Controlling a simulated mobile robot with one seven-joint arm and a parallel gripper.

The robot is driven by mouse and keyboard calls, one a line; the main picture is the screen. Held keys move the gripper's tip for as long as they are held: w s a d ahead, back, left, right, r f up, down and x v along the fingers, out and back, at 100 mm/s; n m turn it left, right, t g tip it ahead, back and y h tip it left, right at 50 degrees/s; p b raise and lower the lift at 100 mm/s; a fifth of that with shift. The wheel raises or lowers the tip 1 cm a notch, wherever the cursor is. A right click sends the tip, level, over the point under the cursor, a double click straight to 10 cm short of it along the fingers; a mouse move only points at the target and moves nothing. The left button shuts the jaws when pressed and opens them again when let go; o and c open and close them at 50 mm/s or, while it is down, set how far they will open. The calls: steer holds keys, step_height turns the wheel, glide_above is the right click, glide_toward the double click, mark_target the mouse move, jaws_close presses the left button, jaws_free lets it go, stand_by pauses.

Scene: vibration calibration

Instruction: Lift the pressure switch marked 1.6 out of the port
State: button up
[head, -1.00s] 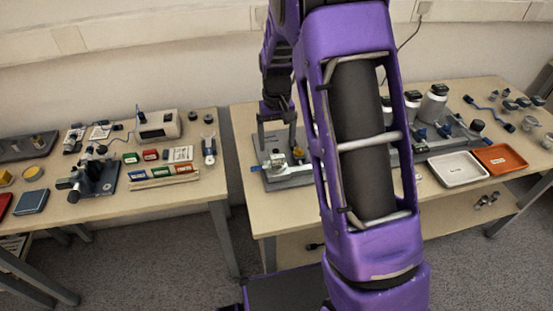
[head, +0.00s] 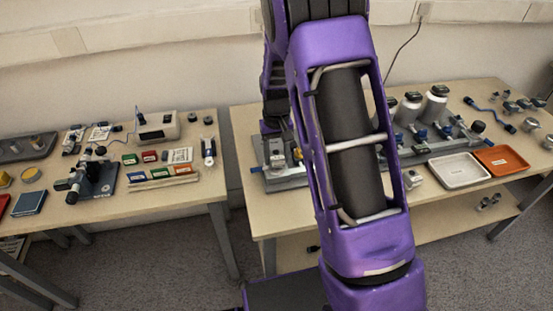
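A grey base plate (head: 262,181) lies at the left end of the right table, partly hidden behind my purple arm. Silver and white fittings (head: 277,160) stand on it, with a small yellowish part (head: 297,154) beside them. No 1.6 marking is legible, so I cannot tell which part is the pressure switch or its port. My gripper (head: 279,130) is at the back of this plate, small, dark and partly covered by my arm. Its fingertips are not clear, and I cannot tell whether it holds anything.
To the right stand a long grey manifold (head: 455,146) with blue valves, white-bodied canisters (head: 435,105), a white tray (head: 459,170) and an orange tray (head: 501,159). The left table (head: 185,204) holds a microscope-like device (head: 93,180), small boxes and a meter. A gap separates the tables.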

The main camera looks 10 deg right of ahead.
jaws_close()
steer(key=shift+r, duration=0.1)
step_height(320, 180, up, 9)
steer(key=shift+r+p, duration=0.15)
steer(key=shift+p, duration=0.6)
step_height(320, 180, up, 5)
steer(key=p, duration=0.3)
glide_above(276, 154)
steer(key=shift+s+f, duration=0.1)
steer(key=shift+f, duration=0.1)
